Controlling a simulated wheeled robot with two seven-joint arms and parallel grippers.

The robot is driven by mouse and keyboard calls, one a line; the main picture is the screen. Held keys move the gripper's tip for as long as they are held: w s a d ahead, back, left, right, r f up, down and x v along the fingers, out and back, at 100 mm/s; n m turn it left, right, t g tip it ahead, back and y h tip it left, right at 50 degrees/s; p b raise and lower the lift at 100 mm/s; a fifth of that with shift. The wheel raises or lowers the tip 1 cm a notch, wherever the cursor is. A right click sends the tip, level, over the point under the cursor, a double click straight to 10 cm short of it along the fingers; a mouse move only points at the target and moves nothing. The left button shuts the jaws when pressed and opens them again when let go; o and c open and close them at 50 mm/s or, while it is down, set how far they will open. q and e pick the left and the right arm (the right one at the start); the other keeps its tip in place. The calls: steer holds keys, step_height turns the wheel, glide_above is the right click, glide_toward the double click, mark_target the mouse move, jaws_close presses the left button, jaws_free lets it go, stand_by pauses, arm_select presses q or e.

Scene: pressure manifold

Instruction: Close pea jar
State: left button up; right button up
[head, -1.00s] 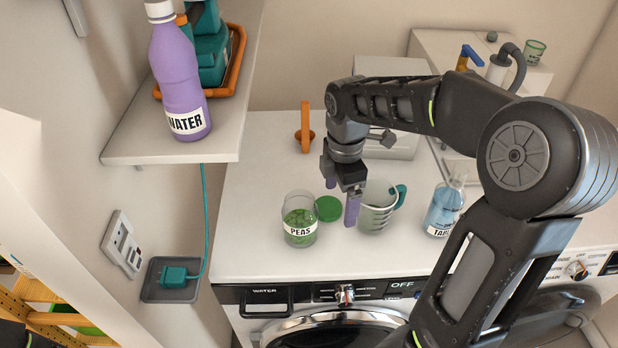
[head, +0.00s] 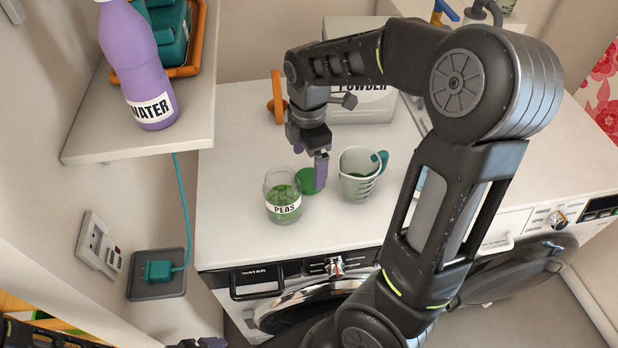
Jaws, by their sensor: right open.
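The pea jar (head: 283,196) is a clear glass labelled PEAS with green peas inside, upright and without a lid on the white worktop. A round green lid (head: 308,181) lies on the worktop just right of and behind the jar. My right gripper (head: 309,171) is open and points down over the lid, a purple-padded finger on either side of it. The near finger hides part of the lid. I cannot tell whether the fingers touch it. A dark part of my left arm, perhaps its gripper (head: 200,342), just shows at the bottom edge.
A measuring cup (head: 358,178) with a teal handle stands close right of the right gripper. An orange stand (head: 277,97) and a powder box (head: 362,103) are behind. A shelf (head: 130,146) with a purple water bottle (head: 139,72) juts out at left.

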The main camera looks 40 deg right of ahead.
mark_target(309, 178)
step_height(309, 178, down, 5)
steer(key=shift+f+p, duration=0.1)
steer(key=shift+p, duration=0.4)
steer(key=shift+c, duration=0.2)
stand_by(0.4)
steer(key=c, duration=1.5)
step_height(309, 178, up, 10)
steer(key=shift+r+b, duration=0.1)
steer(key=shift+b, duration=0.3)
